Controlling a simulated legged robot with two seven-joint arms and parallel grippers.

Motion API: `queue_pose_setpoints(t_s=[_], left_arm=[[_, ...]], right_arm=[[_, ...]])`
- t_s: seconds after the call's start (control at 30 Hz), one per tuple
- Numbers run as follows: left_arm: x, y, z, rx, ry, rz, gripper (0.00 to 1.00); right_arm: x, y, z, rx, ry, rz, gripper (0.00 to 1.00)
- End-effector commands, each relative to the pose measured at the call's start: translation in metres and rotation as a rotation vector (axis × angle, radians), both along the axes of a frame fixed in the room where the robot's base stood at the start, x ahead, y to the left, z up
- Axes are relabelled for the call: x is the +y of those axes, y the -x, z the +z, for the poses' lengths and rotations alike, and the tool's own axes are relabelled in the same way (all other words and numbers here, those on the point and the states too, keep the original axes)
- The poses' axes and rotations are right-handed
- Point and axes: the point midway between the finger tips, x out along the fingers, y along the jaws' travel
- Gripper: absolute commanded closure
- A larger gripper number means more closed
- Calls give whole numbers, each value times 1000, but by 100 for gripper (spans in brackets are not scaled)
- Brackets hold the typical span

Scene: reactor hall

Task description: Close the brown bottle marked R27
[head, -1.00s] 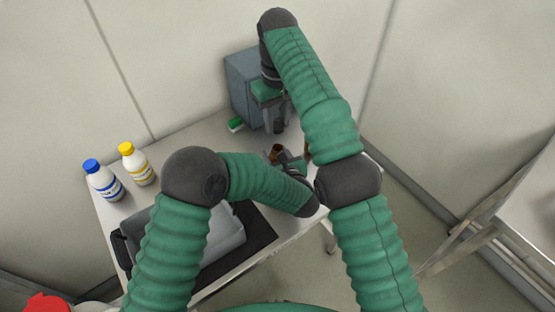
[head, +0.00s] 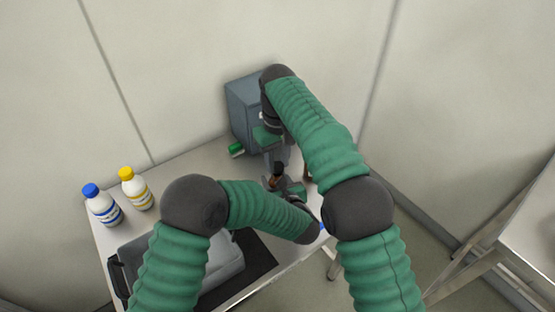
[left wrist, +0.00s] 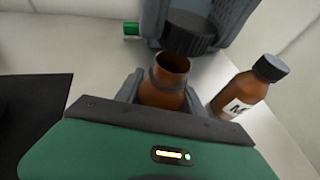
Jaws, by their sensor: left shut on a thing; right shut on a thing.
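An open brown bottle (left wrist: 165,82) stands upright in my left gripper (left wrist: 162,92), which is shut around it. Its open mouth shows in the left wrist view; any R27 mark is hidden. My right gripper (head: 277,160) is shut on a black cap (left wrist: 188,38). The cap is above the bottle's mouth, towards its far right side in the left wrist view, and appears apart from the rim. A second brown bottle (left wrist: 240,92) with a black cap stands to the right. Its white label starts with what looks like an M.
A grey-blue box (head: 243,104) stands at the back of the table, with a green object (head: 236,149) beside it. Blue-capped (head: 102,204) and yellow-capped (head: 136,188) white bottles stand at the left. A grey container (head: 222,262) sits on a black mat at the front.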

Motion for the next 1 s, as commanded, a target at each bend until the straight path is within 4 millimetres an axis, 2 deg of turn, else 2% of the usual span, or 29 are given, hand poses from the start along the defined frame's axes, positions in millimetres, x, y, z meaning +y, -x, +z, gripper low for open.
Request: queue_pose_setpoints(t_s=[0.23, 1.0], left_arm=[[0, 0, 1, -1, 0, 0, 100], [0, 0, 1, -1, 0, 0, 100]], right_arm=[[0, 0, -14, 1, 1, 0, 100], [0, 0, -19, 1, 1, 0, 100]])
